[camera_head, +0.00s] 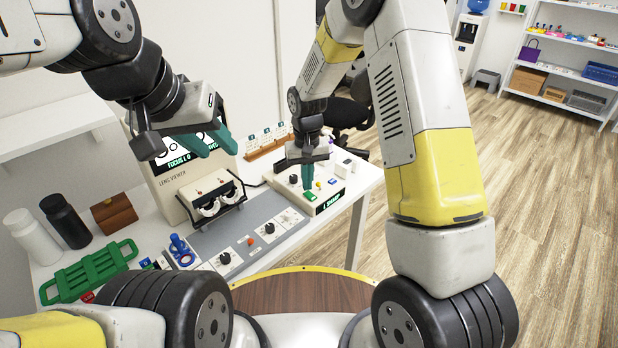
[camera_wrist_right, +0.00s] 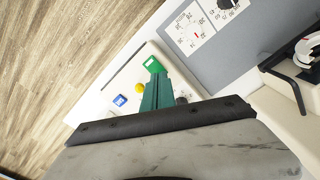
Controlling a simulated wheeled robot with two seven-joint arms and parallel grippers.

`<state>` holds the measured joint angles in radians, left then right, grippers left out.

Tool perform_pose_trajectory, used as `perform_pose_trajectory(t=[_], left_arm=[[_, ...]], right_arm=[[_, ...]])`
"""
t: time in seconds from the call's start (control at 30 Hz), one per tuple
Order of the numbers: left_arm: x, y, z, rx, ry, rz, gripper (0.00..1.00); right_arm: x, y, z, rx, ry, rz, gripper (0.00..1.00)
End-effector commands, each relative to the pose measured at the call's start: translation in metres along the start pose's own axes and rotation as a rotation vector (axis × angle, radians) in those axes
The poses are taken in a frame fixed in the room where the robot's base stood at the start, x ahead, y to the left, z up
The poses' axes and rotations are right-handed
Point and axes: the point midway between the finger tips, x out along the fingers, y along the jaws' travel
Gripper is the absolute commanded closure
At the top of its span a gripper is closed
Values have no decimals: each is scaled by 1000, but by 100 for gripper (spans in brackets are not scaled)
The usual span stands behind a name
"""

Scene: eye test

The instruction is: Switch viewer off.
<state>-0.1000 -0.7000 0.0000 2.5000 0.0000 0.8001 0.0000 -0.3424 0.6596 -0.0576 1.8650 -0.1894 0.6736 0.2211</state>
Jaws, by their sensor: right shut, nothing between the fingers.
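The lens viewer (camera_head: 172,184) is a cream box on the white table, its dark screen lit with green text and partly hidden by my left gripper (camera_head: 212,146). A cream control box (camera_head: 293,186) to its right has a lit display (camera_head: 330,203) that seems to read "L SHARP". On its top are a green button (camera_head: 310,197), a yellow button (camera_head: 318,185) and a blue one (camera_head: 331,183). My right gripper (camera_head: 308,187) is shut and empty, its tips close by the green button, which also shows in the right wrist view (camera_wrist_right: 153,65). Contact is unclear. My left gripper appears open and empty.
A grey panel (camera_head: 235,237) with dials and a red button lies in front of the viewer. Lenses in a black holder (camera_head: 217,204) stand there.

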Motion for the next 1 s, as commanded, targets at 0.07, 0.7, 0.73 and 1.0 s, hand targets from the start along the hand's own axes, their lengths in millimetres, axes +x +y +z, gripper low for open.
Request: perform_pose_trajectory(t=[0.07, 0.7, 0.73, 1.0], left_arm=[[0, 0, 0, 0, 0, 0, 64], [0, 0, 0, 0, 0, 0, 64], [0, 0, 0, 0, 0, 0, 64], [0, 0, 0, 0, 0, 0, 64]], right_arm=[[0, 0, 0, 0, 0, 0, 100], [5, 0, 0, 0, 0, 0, 100], [6, 0, 0, 0, 0, 0, 100], [10, 0, 0, 0, 0, 0, 100]])
